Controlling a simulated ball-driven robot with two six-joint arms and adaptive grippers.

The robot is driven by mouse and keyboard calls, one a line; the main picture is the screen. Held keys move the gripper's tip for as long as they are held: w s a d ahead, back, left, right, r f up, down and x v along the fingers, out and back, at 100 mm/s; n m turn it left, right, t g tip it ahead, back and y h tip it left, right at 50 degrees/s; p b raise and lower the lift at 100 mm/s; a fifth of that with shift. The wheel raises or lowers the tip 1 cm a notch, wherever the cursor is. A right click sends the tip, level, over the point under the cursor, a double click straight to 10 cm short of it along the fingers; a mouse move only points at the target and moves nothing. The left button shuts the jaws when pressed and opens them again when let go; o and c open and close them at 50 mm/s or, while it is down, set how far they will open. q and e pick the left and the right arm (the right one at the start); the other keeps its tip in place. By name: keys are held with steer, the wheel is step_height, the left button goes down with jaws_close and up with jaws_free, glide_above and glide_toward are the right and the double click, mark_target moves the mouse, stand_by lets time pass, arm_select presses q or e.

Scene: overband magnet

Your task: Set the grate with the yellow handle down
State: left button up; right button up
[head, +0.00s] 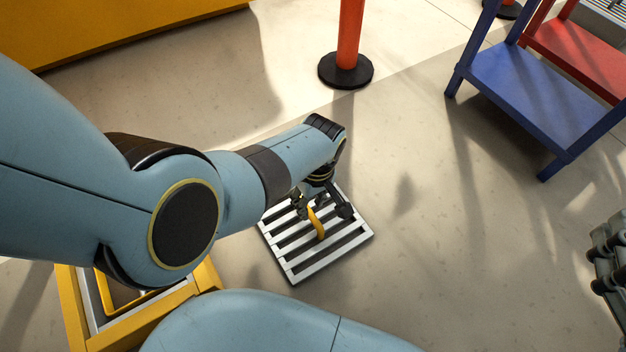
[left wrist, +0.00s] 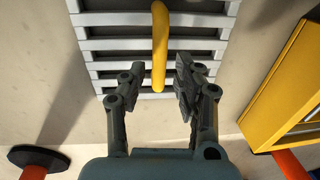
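The grate (head: 305,262) has pale metal bars and a curved yellow handle (head: 316,223); it appears to lie flat on the floor under my left gripper. My left gripper (head: 323,206) is open. In the left wrist view, the left gripper (left wrist: 154,88) has its fingers apart on either side of the near end of the yellow handle (left wrist: 159,50), with gaps visible on both sides. The grate (left wrist: 95,62) fills the top middle there. Part of my right gripper (head: 607,262) shows at the right edge, cut off, so its opening is unclear.
A yellow-framed box (head: 75,305) stands at lower left, partly behind my arm. An orange post (head: 349,45) on a black base stands beyond the grate. A blue platform (head: 535,90) and a red one (head: 575,55) are at upper right. Floor right of the grate is clear.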

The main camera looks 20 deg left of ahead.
arm_select(q)
steer(key=shift+w+r+p, duration=0.1)
steer(key=shift+r+p, duration=0.2)
steer(key=shift+r, duration=0.25)
steer(key=shift+w+d+r+p, duration=0.1)
steer(key=shift+r+p, duration=1.1)
steer(key=shift+r, duration=0.3)
steer(key=shift+w+d+r+p, duration=0.1)
steer(key=shift+r+p, duration=1.05)
steer(key=shift+r, duration=0.3)
arm_select(e)
steer(key=s+d+f+m+g+h, duration=0.1)
steer(key=s+f+g, duration=0.5)
steer(key=g, duration=0.4)
steer(key=shift+s+d+f, duration=0.25)
steer(key=shift+d+f, duration=0.1)
steer(key=shift+f, duration=0.15)
